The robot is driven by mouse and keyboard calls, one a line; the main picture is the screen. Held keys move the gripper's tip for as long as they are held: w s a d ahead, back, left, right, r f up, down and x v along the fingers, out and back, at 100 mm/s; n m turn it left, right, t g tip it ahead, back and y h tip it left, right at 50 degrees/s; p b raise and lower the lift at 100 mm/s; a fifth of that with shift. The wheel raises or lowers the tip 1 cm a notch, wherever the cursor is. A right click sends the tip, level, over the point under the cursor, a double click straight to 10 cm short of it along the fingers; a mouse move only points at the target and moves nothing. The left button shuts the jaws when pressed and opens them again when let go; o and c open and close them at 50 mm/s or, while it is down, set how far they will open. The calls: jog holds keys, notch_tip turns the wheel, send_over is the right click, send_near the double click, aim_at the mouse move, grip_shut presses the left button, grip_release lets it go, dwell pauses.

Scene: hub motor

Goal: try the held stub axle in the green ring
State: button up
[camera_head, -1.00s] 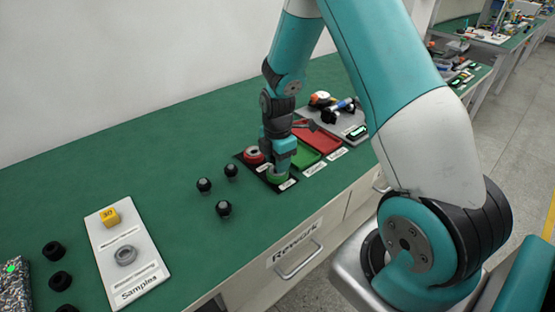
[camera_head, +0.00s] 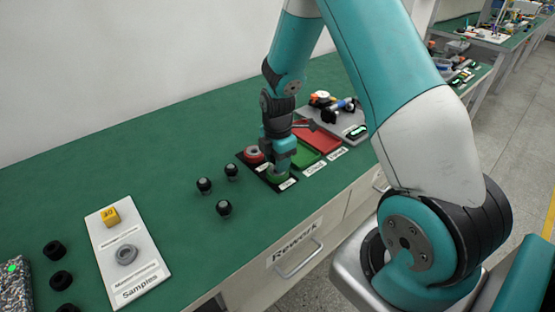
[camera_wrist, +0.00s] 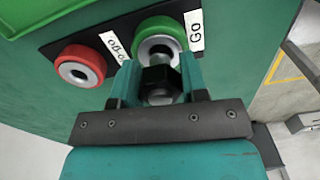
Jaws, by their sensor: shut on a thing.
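My gripper (camera_wrist: 156,84) is shut on the stub axle (camera_wrist: 160,88), which has a dark hex-like section and a pale metal part between the fingers. The green ring (camera_wrist: 152,24) lies just beyond the axle in the wrist view, with a grey metal inner face. The axle overlaps the ring's near side; I cannot tell whether its tip is inside the bore. In the head view my gripper (camera_head: 278,166) is over the green ring (camera_head: 276,178), hiding much of it and the axle.
A red ring (camera_wrist: 80,68) sits beside the green one on a black plate; a "Go" label (camera_wrist: 194,30) is by the green ring. Several black-bodied parts (camera_head: 223,208) stand left of the plate. Green and red trays (camera_head: 318,141) lie to the right. A white Samples board (camera_head: 128,255) is further left.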

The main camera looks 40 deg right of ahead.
jog(key=shift+f+b, duration=0.45)
jog(key=shift+f, duration=0.15)
dwell(0.6)
dwell(0.6)
jog(key=o, duration=1.5)
jog(key=shift+o, duration=0.2)
jog(key=shift+r, duration=0.15)
jog(key=shift+r+p, duration=3)
jog(key=shift+r, duration=0.4)
